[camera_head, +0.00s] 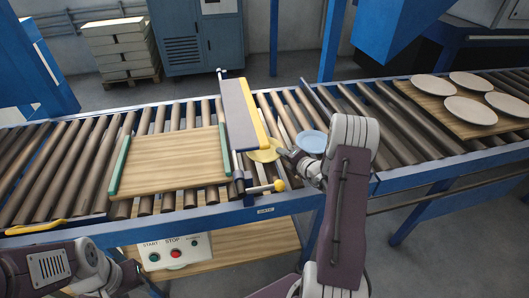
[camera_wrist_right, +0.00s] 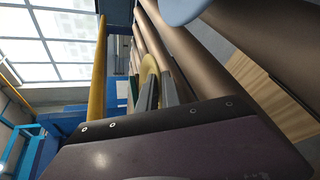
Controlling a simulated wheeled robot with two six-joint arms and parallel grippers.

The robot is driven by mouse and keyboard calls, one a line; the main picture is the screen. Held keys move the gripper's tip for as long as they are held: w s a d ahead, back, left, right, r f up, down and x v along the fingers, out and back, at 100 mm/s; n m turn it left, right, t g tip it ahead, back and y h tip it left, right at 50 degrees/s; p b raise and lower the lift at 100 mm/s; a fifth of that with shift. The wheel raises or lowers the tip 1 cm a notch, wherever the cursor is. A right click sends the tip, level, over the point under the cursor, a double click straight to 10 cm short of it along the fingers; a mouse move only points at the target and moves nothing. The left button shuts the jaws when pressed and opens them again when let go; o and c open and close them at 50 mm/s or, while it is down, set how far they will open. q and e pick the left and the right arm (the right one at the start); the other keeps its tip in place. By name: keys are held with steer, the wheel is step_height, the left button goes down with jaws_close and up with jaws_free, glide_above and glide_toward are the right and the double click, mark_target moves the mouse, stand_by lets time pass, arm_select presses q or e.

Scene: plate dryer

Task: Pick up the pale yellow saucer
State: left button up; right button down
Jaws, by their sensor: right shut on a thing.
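The pale yellow saucer (camera_head: 264,153) is on the roller conveyor, just right of the yellow-edged upright panel. My right gripper (camera_head: 284,152) reaches it from the right and is shut on its rim. In the right wrist view the saucer (camera_wrist_right: 149,72) shows edge-on between the fingers (camera_wrist_right: 150,94), over the rollers. I cannot tell whether it is clear of the rollers. A pale blue saucer (camera_head: 312,142) lies close by, right of the gripper.
Several pale plates (camera_head: 470,110) rest on a board at right. A button box (camera_head: 174,252) sits below the conveyor.

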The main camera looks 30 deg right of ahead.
stand_by(0.4)
steer(key=shift+r, duration=0.55)
step_height(320, 180, up, 2)
steer(key=shift+r+p, duration=0.25)
steer(key=shift+p, duration=0.15)
steer(key=s, duration=0.5)
steer(key=s+d, duration=0.1)
steer(key=s, duration=1.1)
steer(key=shift+s+d, duration=0.15)
steer(key=shift+d, duration=0.25)
steer(key=shift+s, duration=0.3)
steer(key=shift+f, duration=0.1)
